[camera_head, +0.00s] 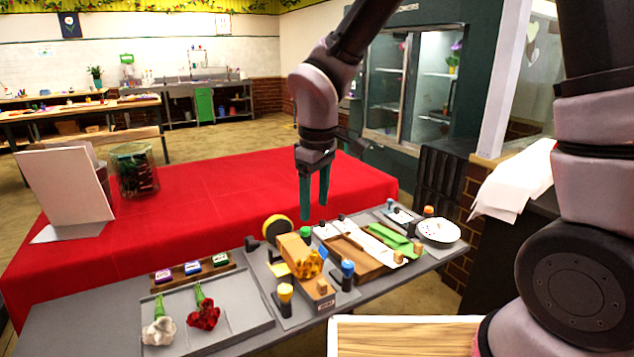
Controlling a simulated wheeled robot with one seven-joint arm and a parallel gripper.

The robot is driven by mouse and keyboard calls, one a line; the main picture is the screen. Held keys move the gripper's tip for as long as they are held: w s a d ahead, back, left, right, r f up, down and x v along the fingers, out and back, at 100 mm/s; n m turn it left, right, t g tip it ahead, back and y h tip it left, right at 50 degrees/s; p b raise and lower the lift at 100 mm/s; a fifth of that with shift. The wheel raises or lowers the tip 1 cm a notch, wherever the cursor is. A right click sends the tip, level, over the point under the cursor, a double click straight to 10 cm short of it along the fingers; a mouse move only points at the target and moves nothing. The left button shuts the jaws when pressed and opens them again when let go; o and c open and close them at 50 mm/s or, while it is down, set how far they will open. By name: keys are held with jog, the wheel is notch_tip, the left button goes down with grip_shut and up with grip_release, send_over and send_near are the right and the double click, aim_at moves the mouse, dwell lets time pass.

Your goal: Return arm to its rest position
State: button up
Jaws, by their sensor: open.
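My gripper (314,212) hangs from my arm in the upper middle of the head view, fingers pointing down. Its two dark green fingers are apart and nothing shows between them. It is above the right part of the red-covered table (190,215), beyond the row of items on the grey work surface (95,325). A white flower (159,331) and a red flower (204,315) lie with green stems on a grey tray (240,322) at the front left, well away from my gripper.
A glass jar (133,168) and a white board (64,187) stand at the left. The red cloth's middle is clear.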

jog(key=w+d+r+m+t, duration=0.1)
jog(key=w+d+r+m, duration=0.25)
jog(key=d+r, duration=0.4)
jog(key=s+d+r+m+t, duration=0.2)
jog(key=s+d+r+m, duration=0.2)
jog(key=d, duration=0.6)
jog(key=s+d+r+m+t+y, duration=0.1)
jog(key=s+d+r+m+t, duration=0.2)
jog(key=d+r+m, duration=0.5)
jog(key=shift+s+d+r+m+y, duration=0.35)
jog(key=shift+d+r, duration=0.45)
jog(key=shift+d, duration=0.3)
